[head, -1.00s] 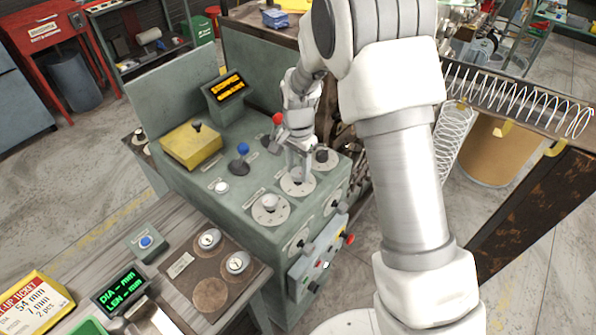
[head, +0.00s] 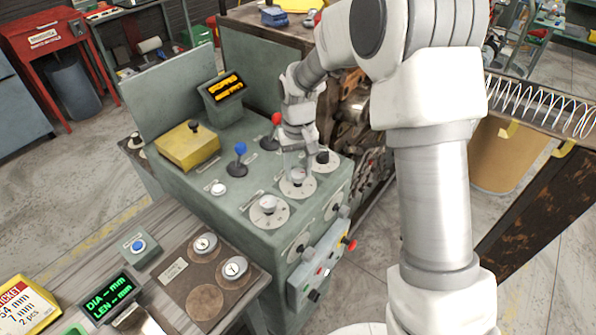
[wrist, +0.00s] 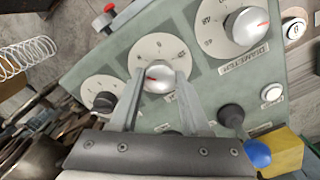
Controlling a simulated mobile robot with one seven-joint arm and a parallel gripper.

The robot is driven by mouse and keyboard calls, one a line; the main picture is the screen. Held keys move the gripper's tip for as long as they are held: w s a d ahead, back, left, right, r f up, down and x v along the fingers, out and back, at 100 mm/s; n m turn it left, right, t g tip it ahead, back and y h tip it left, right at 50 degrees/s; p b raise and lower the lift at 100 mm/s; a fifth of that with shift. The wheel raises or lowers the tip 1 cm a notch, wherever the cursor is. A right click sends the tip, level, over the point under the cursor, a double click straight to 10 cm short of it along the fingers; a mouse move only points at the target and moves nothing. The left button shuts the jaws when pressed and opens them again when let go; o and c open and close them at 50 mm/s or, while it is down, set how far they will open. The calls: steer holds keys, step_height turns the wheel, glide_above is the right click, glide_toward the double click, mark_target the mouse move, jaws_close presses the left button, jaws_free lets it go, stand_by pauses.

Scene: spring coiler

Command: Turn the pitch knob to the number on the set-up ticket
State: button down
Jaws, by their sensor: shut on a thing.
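My gripper (wrist: 159,84) is shut on the middle dial's silver knob (wrist: 158,77), one finger on each side. A red pointer mark on the knob points left in the wrist view. The dial's numbers are small and partly covered, and I cannot read its name label. In the head view the knob (head: 298,177) sits on a white dial plate on the green machine top, under my gripper (head: 297,168). The set-up ticket (head: 28,305) lies at the lower left, cut by the frame edge; it shows "54 mm", "7 mm" and "2 pcs", with the first line possibly cropped.
The diameter knob (wrist: 246,27) is to the right in the wrist view, and a black knob (wrist: 105,102) to the left. A blue-topped lever (head: 240,152), a red-topped lever (head: 276,119) and a yellow block (head: 188,148) stand on the machine. A display (head: 222,87) rises behind.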

mark_target(298, 173)
steer(key=n, duration=0.5)
steer(key=shift+r+n, duration=0.1)
steer(key=shift+n, duration=0.2)
steer(key=shift+w+n, duration=0.1)
steer(key=shift+n, duration=2.1)
steer(key=shift+c, duration=1.9)
jaws_free()
step_height(298, 173, up, 17)
steer(key=shift+r, duration=0.2)
